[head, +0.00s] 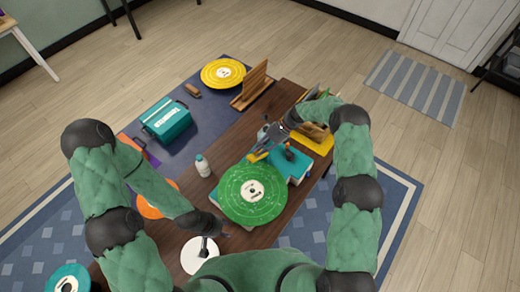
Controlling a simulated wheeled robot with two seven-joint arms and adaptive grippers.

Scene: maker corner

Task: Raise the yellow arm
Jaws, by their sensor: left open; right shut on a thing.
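A turquoise record player (300,165) stands on the dark wooden table, with a green record (252,192) on it covering much of its top. The yellow arm (257,156) is at the record's far edge. My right gripper (263,148) reaches in from the upper right and is shut on the yellow arm; its fingertips are small and partly hidden. My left gripper (218,228) is open and empty, low at the near left edge of the green record, beside a white disc.
A white bottle (202,166) stands left of the record player. The white disc (199,255) with a dark post is near me. Wooden racks (254,84) stand at the far end.

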